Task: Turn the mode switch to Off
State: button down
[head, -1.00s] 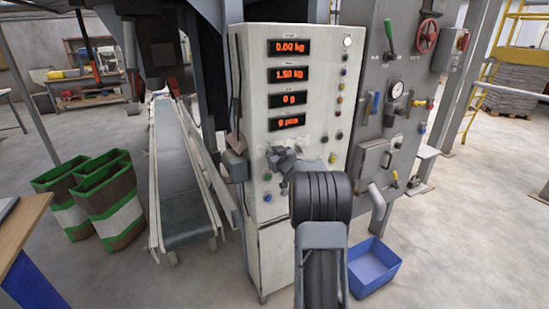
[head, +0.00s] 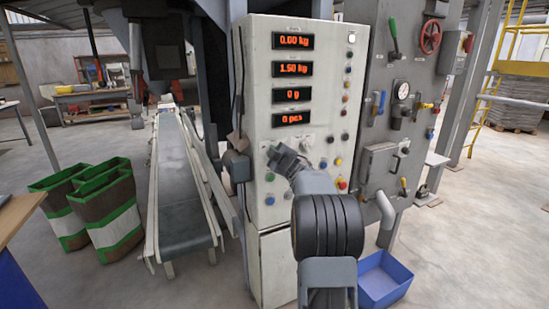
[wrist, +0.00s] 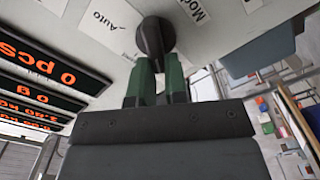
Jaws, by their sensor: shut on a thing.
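The mode switch (wrist: 156,36) is a dark round knob on the pale panel in the wrist view. Labels reading "Auto" and a partly hidden "Mode" are beside it. My gripper (wrist: 158,72) has green fingers, which are shut on the switch. In the head view my gripper (head: 274,152) is at the panel front, below the displays, and my wrist hides the switch there. The switch's exact setting cannot be told, and no "Off" label is readable.
The control cabinet (head: 262,95) carries red displays (head: 293,95) and several coloured buttons. A conveyor (head: 180,190) and green-and-brown bags (head: 105,215) stand to the left. A grey valve cabinet (head: 380,60) and a blue bin (head: 385,280) are to the right.

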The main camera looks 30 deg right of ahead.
jog(key=shift+f+n, duration=0.1)
jog(key=shift+n, duration=0.4)
jog(key=c, duration=1.1)
grip_release()
jog(key=shift+c, duration=0.2)
jog(key=s+a+b, duration=0.1)
jog(key=s+a, duration=0.1)
jog(key=s, duration=1.1)
jog(key=shift+s+b, duration=0.35)
